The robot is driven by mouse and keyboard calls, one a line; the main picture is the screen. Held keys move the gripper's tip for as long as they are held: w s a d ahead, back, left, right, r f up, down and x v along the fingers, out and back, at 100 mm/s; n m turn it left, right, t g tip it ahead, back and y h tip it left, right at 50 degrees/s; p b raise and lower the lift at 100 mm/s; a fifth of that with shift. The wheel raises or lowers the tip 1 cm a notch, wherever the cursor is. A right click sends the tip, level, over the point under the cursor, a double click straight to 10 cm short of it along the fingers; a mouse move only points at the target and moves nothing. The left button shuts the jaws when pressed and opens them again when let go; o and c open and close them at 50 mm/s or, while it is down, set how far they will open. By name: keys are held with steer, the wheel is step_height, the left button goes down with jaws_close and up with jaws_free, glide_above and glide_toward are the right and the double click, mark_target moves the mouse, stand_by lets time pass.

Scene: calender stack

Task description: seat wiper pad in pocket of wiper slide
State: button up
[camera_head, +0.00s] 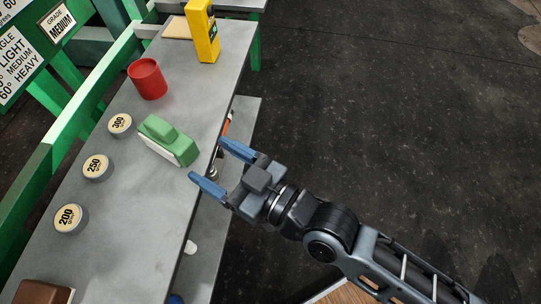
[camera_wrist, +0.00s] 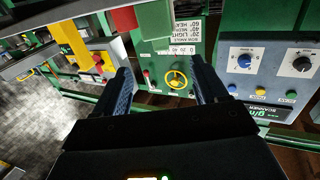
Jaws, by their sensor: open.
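A green block with a stepped grip and a white lower face (camera_head: 168,140), which looks like the wiper pad, lies on the grey bench. My gripper (camera_head: 207,159) is open and empty, just right of it by the bench's front edge, its blue fingers pointing toward the block and apart from it. In the wrist view my gripper (camera_wrist: 162,88) is open with nothing between the fingers. A green panel with a yellow handwheel (camera_wrist: 177,79) shows beyond them. I cannot make out the wiper slide or its pocket for certain in either view.
On the bench (camera_head: 130,225) stand a red cup (camera_head: 148,79), a yellow device (camera_head: 203,32) and round weights marked 300 (camera_head: 120,124), 250 (camera_head: 96,167) and 200 (camera_head: 69,218). A brown block (camera_head: 43,292) lies at the near end. A lower shelf (camera_head: 243,118) holds small items.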

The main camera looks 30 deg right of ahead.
steer(key=s+d+m+h, duration=0.4)
steer(key=s+d+h, duration=0.3)
steer(key=s+d, duration=1)
steer(key=s+r+m+h, duration=0.1)
steer(key=s+r, duration=0.2)
steer(key=s, duration=0.5)
steer(key=shift+s+d+r+m+g+h, duration=0.15)
steer(key=shift+s+m+g+h, duration=0.15)
steer(key=shift+s+m+h, duration=0.1)
steer(key=shift+o, duration=1)
steer(key=shift+s+r, duration=0.25)
